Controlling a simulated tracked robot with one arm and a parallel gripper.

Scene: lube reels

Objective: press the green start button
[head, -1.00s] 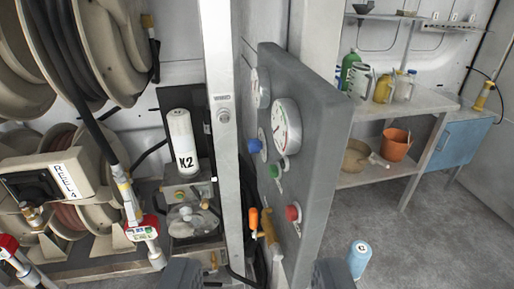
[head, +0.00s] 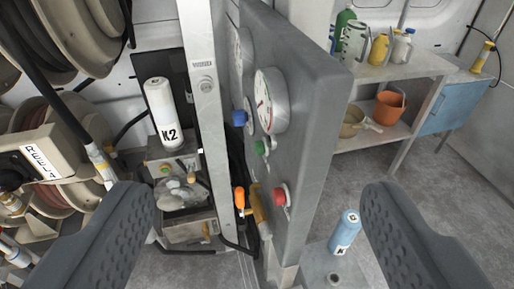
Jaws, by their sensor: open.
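The green button (head: 263,146) sits on the face of a grey upright control panel (head: 307,150), seen at a steep angle in the middle of the head view. A blue knob (head: 239,118) is up and left of it, and a red button (head: 280,197) is below it. My gripper (head: 262,205) is open and empty. Its two dark padded fingers stand wide apart at the lower left and lower right, with the panel's lower part seen between them. The green button appears above and beyond the fingertips, apart from them.
A round gauge (head: 270,100) is above the button. An orange-handled valve (head: 240,198) is at the panel's lower left. A light blue canister (head: 345,232) stands right of the panel. A white post (head: 208,110) and hose reels are left. A shelf with bottles is right.

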